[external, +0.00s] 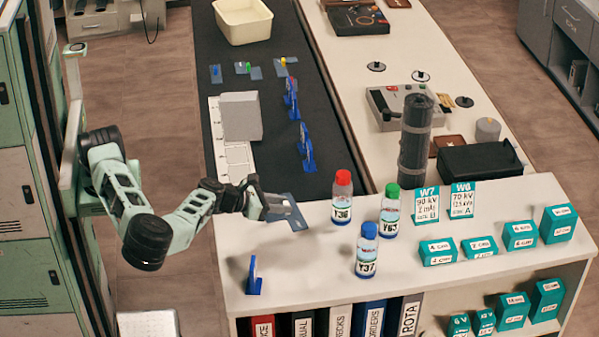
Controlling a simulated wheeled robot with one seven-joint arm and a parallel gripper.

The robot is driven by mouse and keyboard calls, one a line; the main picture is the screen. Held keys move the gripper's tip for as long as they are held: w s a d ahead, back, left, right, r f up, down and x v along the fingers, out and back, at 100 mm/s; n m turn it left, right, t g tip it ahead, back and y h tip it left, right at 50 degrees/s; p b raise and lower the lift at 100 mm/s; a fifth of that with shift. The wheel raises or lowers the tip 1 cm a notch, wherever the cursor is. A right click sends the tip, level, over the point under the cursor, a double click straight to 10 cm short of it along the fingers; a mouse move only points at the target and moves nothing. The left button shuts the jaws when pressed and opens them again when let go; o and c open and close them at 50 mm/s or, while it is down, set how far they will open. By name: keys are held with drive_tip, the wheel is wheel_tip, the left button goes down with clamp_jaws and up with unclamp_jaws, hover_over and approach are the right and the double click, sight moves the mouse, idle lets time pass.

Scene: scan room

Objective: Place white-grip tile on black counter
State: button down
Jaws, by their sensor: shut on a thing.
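My gripper (270,203) is shut on a flat blue-grey tile (292,216), held tilted above the white shelf top near its left back corner. The tile's grip lies between the fingers and is mostly hidden; its colour is hard to make out. The black counter (278,155) runs away behind the shelf, up and to the left of the tile. Similar tiles with a blue grip (215,71), a green grip (246,68) and a yellow grip (285,67) lie toward its far part.
Blue stands (306,148), a grey block (241,117) and a cream tub (242,20) are on the black counter. Bottles (342,197) stand right of the tile on the white shelf top (310,265). Another blue stand (254,276) is at its front left. Bare counter lies between block and stands.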

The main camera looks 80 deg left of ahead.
wheel_tip(320, 180, up, 5)
drive_tip(key=shift+f, duration=0.15)
drive_tip(key=b, duration=0.2)
hover_over(291, 196)
wheel_tip(291, 196, down, 2)
drive_tip(key=shift+f, duration=0.1)
drive_tip(key=a+r+b, duration=0.2)
drive_tip(key=a+b, duration=0.2)
drive_tip(key=a, duration=2.3)
drive_tip(key=shift+m+h, duration=0.4)
drive_tip(key=shift+h, duration=0.1)
drive_tip(key=shift+w+d+f+p, duration=0.1)
drive_tip(key=shift+f+p, duration=0.3)
drive_tip(key=shift+f, duration=3.7)
drive_tip(key=shift+w+d+f+p, duration=0.15)
drive_tip(key=shift+f+p, duration=0.2)
drive_tip(key=shift+f, duration=3.75)
drive_tip(key=shift+w+a+f+p, duration=0.1)
drive_tip(key=shift+f+p, duration=0.3)
drive_tip(key=shift+f, duration=3.7)
